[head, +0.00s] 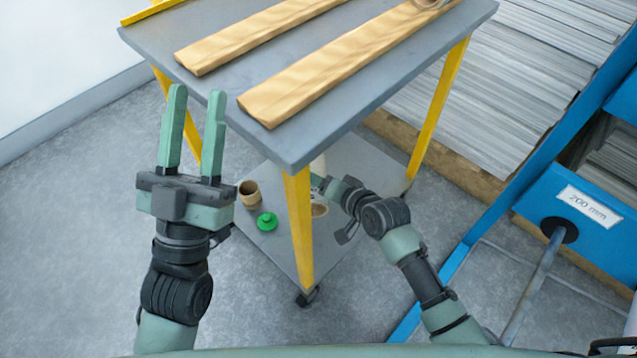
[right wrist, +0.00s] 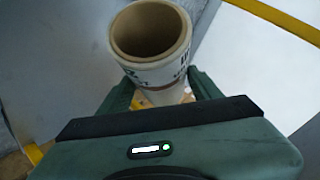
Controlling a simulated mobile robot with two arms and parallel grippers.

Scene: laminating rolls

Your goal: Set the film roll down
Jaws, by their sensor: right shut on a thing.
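The film roll (right wrist: 166,76) is a pale tube with a hollow open end and dark printing, seen from above in the right wrist view. My right gripper (right wrist: 160,88) is shut on it, one finger on each side. In the head view, a pale piece (head: 318,164) that looks like the roll shows just under the cart's top, whose edge hides the rest. The right arm reaches in under that top, over the lower shelf (head: 372,165). Whether the roll touches the shelf cannot be told. My left gripper (head: 196,105) is open and empty, left of the cart.
A yellow leg (head: 299,230) stands close by my right arm. A brown cup-like core (head: 249,193) and a green piece (head: 267,222) are on the lower shelf. A blue rack (head: 520,200) is right.

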